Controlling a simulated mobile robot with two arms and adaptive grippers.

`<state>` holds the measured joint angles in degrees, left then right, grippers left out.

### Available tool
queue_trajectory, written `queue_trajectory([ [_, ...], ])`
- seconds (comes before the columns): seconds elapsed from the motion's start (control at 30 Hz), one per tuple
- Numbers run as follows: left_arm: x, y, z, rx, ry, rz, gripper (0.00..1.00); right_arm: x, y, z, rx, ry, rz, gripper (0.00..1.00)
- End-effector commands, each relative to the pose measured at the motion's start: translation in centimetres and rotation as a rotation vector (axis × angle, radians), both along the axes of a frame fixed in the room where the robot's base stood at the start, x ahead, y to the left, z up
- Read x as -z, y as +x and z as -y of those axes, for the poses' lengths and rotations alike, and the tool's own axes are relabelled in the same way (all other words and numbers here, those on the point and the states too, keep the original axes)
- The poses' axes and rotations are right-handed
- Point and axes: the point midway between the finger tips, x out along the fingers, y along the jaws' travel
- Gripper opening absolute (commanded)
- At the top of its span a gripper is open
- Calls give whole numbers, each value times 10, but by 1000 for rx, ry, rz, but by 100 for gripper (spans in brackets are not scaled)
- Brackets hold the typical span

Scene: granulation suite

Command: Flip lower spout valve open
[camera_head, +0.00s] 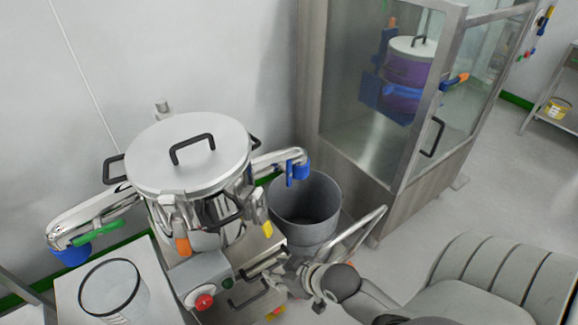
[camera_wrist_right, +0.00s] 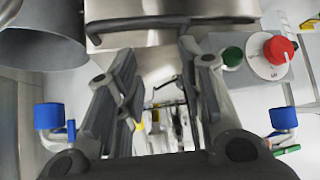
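A steel vessel with a round lid (camera_head: 190,155) stands at the left in the head view. Its left spout ends in a blue cap (camera_head: 70,255) and carries a green lever (camera_head: 98,233). Its right spout ends in a blue cap (camera_head: 301,169) above a grey bin and carries a blue lever (camera_head: 290,174). In the wrist view the blue lever (camera_wrist_right: 71,130) is at left and the green lever (camera_wrist_right: 287,150) at right. My right gripper (camera_head: 283,272) is open and empty, in front of the machine's lower body, apart from both levers. My left gripper is out of view.
The grey bin (camera_head: 305,215) stands on the floor beside the vessel. A red knob (camera_head: 204,302) sits on the machine's front. A clear black-rimmed container (camera_head: 113,288) stands at lower left. A glass-walled cabinet (camera_head: 380,140) is behind.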

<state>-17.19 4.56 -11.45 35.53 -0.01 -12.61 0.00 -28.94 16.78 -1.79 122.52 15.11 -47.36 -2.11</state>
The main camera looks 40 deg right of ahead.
Motion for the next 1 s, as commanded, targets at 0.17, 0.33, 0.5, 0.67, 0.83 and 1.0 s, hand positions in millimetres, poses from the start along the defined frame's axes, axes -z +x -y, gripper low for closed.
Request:
queue_trajectory([
  [0.17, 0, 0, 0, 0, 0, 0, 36, -15, 42, 36, 29, 42, 208, 36],
  [0.33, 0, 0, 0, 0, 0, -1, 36, -40, 76, 85, 90, 72, 423, 36],
  [0.5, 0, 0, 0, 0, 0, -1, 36, -70, 97, 140, 164, 78, 625, 36],
  [0.67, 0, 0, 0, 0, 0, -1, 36, -92, 103, 176, 215, 73, 752, 36],
  [0.83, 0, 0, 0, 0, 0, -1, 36, -100, 108, 186, 231, 70, 793, 36],
  [1.0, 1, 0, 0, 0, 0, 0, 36, -100, 127, 187, 230, 70, 794, 36],
])
